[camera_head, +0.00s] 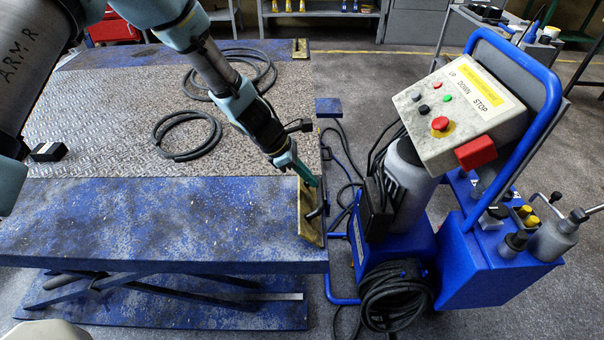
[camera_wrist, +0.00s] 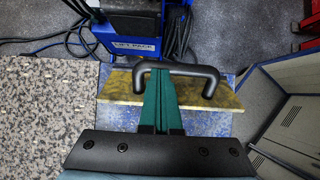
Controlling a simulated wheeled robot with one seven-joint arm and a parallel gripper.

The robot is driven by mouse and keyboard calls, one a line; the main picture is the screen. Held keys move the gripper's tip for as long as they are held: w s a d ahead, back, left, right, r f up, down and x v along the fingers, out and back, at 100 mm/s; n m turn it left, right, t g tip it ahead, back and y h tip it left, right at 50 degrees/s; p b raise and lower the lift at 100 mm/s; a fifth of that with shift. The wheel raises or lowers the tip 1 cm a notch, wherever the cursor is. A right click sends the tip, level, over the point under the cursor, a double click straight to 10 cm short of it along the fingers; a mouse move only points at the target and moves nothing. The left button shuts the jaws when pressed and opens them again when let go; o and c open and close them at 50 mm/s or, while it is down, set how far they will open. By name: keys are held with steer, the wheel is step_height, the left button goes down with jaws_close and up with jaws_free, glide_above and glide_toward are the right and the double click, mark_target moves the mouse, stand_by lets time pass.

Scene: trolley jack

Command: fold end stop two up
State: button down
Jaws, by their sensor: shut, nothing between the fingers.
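An end stop (camera_head: 307,226), a worn yellow plate with a black bar handle (camera_head: 318,212), sits at the near right edge of the blue lift platform (camera_head: 150,225). I cannot tell its exact tilt. In the wrist view the yellow plate (camera_wrist: 122,87) lies across the picture behind my fingers, with the arched handle (camera_wrist: 208,72) over it. My gripper (camera_head: 314,183) has green fingers, shut and empty. The fingertips (camera_wrist: 172,68) overlap the handle bar, left of its middle; I cannot tell whether they touch. A second yellow end stop (camera_head: 300,48) is at the platform's far right corner.
A blue power unit with a control box (camera_head: 462,110) and UP, DOWN, STOP buttons stands right of the platform. Black hoses (camera_head: 185,135) lie coiled on the platform, and cables (camera_head: 345,150) run beside it. A grey-blue cabinet (camera_wrist: 290,115) shows at right in the wrist view.

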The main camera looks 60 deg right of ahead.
steer(key=s+d, duration=0.4)
steer(key=s, duration=0.1)
steer(key=shift+s+d+f, duration=0.15)
steer(key=shift+s+f, duration=0.1)
steer(key=shift+s, duration=0.15)
steer(key=shift+w+f, duration=0.1)
stand_by(1.2)
